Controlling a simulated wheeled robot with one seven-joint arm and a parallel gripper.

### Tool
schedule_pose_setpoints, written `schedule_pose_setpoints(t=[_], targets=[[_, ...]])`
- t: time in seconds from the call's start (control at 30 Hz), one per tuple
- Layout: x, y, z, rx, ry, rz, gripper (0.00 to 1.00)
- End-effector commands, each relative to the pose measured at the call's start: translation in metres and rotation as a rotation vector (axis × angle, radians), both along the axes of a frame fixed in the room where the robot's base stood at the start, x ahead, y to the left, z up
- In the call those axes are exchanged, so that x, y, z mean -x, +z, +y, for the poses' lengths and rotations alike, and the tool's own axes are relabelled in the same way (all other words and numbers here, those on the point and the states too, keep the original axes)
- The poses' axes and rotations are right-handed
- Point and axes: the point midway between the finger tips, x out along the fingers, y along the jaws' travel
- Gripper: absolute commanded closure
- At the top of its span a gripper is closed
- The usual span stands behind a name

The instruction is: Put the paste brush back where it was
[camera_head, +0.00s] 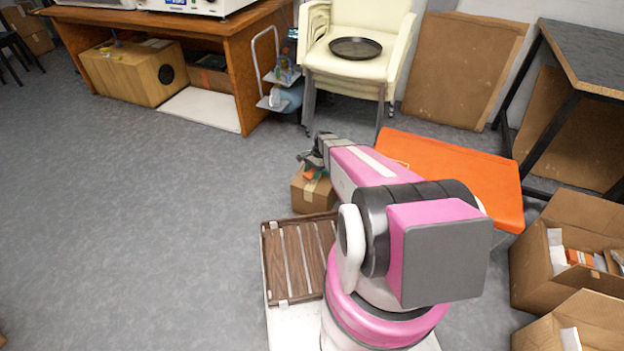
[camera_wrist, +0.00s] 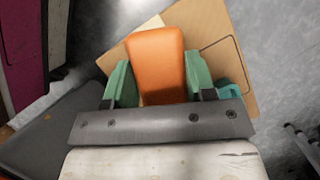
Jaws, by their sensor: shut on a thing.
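My gripper (camera_head: 313,172) is over a small cardboard box (camera_head: 312,196) on the floor side of the orange-covered surface. In the wrist view its two green fingers (camera_wrist: 164,85) are shut on an orange piece, which I take to be the paste brush (camera_wrist: 160,60). Its far end points toward the cardboard box (camera_wrist: 215,50); I cannot tell whether it touches the box. The rest of the brush is hidden or unclear. A small teal piece (camera_wrist: 235,90) shows beside the right finger.
A brown slatted tray (camera_head: 298,258) lies on my base. An orange-topped surface (camera_head: 460,170) stands right of the arm. Cream chairs (camera_head: 358,65) with a black round pan (camera_head: 355,47) stand behind. Open cartons (camera_head: 570,250) are at the right. The floor at left is clear.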

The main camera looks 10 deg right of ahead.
Motion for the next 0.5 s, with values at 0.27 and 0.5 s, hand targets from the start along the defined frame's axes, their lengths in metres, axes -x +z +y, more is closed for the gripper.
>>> schedule_pose_setpoints(t=[0.27,0.5], targets=[[-0.001,-0.031,0.0,0.001,0.0,0.001,0.74],[0.0,-0.04,0.0,0.0,0.0,0.0,0.74]])
